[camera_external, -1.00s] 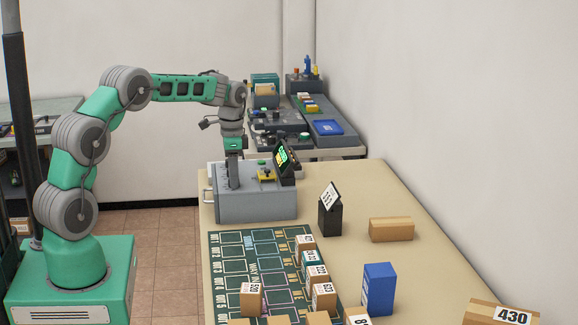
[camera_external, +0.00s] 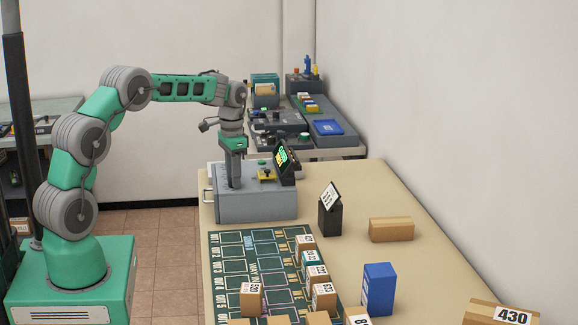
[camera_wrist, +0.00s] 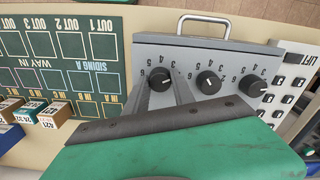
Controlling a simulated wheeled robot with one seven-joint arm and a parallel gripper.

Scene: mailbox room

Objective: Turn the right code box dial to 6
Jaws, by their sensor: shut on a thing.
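The grey code box (camera_external: 262,207) stands at the far end of the table in the external view. In the wrist view its face (camera_wrist: 222,60) looks upside down and carries three black dials. My gripper (camera_wrist: 160,90) is shut on the leftmost dial (camera_wrist: 160,80) there, with one finger on each side. The middle dial (camera_wrist: 208,83) and the rightmost dial (camera_wrist: 253,87) are apart from it. Which number the held dial points at is too small to tell. In the external view my gripper (camera_external: 234,183) points straight down at the box's left part.
A screen (camera_external: 285,162) and a yellow control (camera_external: 266,175) are on the box. A dark stand with a card (camera_external: 330,215) is to its right. A green track mat (camera_external: 228,275) with numbered blocks lies in front. A metal handle (camera_wrist: 204,19) lines the box edge.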

